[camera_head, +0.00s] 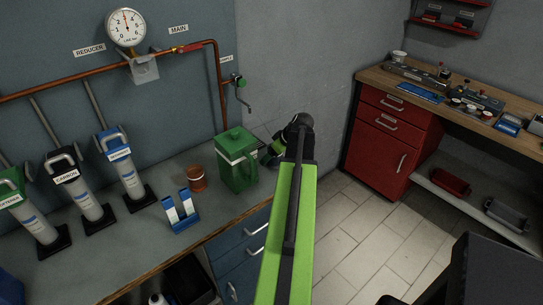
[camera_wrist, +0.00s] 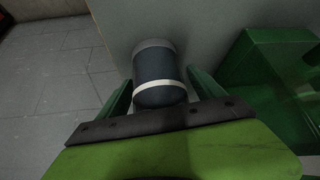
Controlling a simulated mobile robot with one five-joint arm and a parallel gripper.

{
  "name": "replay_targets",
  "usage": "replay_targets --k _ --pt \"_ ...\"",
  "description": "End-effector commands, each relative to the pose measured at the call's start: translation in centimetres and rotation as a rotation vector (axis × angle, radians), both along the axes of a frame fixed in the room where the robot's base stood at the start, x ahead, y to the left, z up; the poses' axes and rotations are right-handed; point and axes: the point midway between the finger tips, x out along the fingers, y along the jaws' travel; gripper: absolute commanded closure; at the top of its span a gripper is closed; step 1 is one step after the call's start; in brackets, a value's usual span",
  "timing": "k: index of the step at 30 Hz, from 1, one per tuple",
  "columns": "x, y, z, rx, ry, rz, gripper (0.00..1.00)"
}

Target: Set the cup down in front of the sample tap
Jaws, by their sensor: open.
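The dark blue-grey cup (camera_wrist: 158,72) with a pale band is in the middle of the wrist view, between the two green fingers of my gripper (camera_wrist: 160,95). The fingers are open, with one on each side of it; I cannot tell whether they touch it. In the head view my gripper (camera_head: 271,152) is low at the bench's right end, beside the green container, and the cup cannot be made out there. The sample tap (camera_head: 239,82) has a green knob and a bent spout on the wall pipe, above and left of my gripper.
A green lidded container (camera_head: 237,160) stands close to my gripper; it also shows in the wrist view (camera_wrist: 262,75). A brown round item (camera_head: 196,179) and a blue-and-white holder (camera_head: 181,212) stand on the bench (camera_head: 125,250). Cylinders line the left. Open floor lies right.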

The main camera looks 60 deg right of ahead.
Motion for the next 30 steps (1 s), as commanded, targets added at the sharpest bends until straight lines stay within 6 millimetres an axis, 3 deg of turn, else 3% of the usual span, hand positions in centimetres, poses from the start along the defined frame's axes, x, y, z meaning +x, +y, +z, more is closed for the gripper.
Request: replay_targets --k 15,19,30 --pt "-5.6 0.7 9.6 0.000 0.000 -0.002 0.23" --pt "-6.4 0.7 10.3 0.000 0.000 -0.001 0.23" --pt "-6.5 0.7 10.1 0.000 0.000 -0.001 0.23"
